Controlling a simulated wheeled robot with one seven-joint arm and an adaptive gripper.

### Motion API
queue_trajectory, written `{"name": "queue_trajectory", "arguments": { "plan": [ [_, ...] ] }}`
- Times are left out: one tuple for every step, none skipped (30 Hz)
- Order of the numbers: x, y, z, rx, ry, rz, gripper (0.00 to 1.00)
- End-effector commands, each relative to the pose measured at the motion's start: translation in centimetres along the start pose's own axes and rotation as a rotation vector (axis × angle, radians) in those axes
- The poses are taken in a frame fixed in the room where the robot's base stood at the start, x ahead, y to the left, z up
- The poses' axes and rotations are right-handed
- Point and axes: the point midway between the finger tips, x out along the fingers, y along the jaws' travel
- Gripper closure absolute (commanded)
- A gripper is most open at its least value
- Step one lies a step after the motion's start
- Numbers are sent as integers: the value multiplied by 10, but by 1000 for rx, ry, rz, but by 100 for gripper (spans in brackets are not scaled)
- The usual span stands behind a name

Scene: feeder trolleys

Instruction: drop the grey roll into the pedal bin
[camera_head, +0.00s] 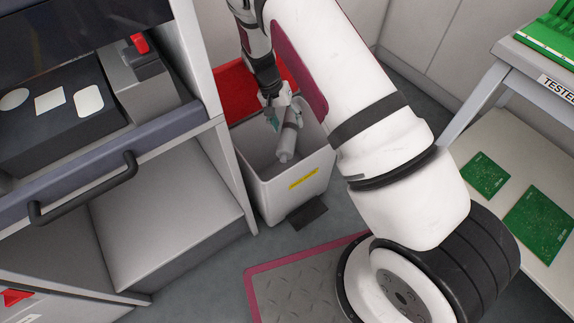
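The pedal bin (318,168) is a pale grey box with a yellow label on its front, standing on the floor with its red lid (235,92) raised behind. My gripper (276,112) points down at the bin's mouth, near the back rim. A light grey roll (287,143) shows within the bin's opening, tilted, with its upper end close beside my gripper's fingers. The fingers are small and partly overlapped, so I cannot tell whether they touch or grip the roll. A teal patch shows at the fingers.
A cabinet with a dark handle (85,190) stands close at the left of the bin. A dark pedal (307,214) sits at the bin's front. At the right, a bench holds green circuit boards (538,222).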

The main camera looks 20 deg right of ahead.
Motion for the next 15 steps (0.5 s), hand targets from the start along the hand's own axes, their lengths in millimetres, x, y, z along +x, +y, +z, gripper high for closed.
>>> {"name": "queue_trajectory", "arguments": {
  "plan": [
    [0,0,0,0,0,0,33],
    [0,0,0,0,0,0,33],
    [0,0,0,0,0,0,33],
    [0,0,0,0,0,0,33],
    [0,0,0,0,0,0,33],
    [0,0,0,0,0,0,33],
    [0,0,0,0,0,0,33],
    [0,0,0,0,-1,1,33],
    [0,0,0,0,0,0,33],
    [-1,0,0,0,0,0,33],
    [-2,0,0,0,0,0,33],
    [-5,0,0,0,0,0,33],
    [-8,0,0,0,1,0,33],
    [-12,0,0,0,1,-1,33],
    [-18,-1,0,-1,2,-1,33]
  ]
}}
